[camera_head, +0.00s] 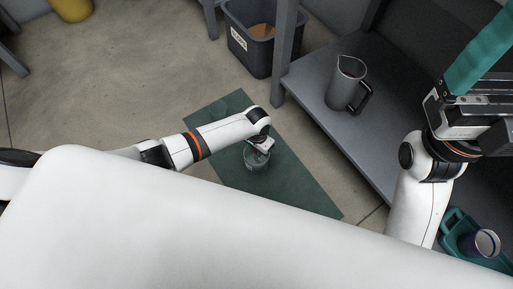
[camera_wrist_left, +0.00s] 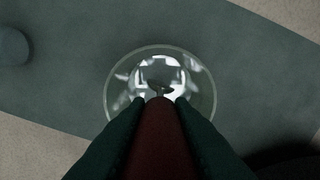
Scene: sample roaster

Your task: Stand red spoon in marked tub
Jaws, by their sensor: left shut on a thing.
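My left gripper (camera_wrist_left: 160,112) is shut on the red spoon (camera_wrist_left: 160,140), whose dark red part shows between the dark green fingers in the left wrist view. In the head view the tub (camera_head: 257,160) stands on the green mat, under my left gripper (camera_head: 263,147). No mark is readable on it. My right gripper (camera_head: 485,55) is raised at the right, partly out of frame.
The green mat (camera_head: 300,190) lies on the concrete floor, with a round dark disc (camera_wrist_left: 12,46) on it. A labelled grey bin (camera_head: 262,50) stands behind. A metal jug (camera_head: 345,85) stands on the grey shelf (camera_head: 312,72). A teal carrier (camera_head: 458,228) holds a cup (camera_head: 486,243).

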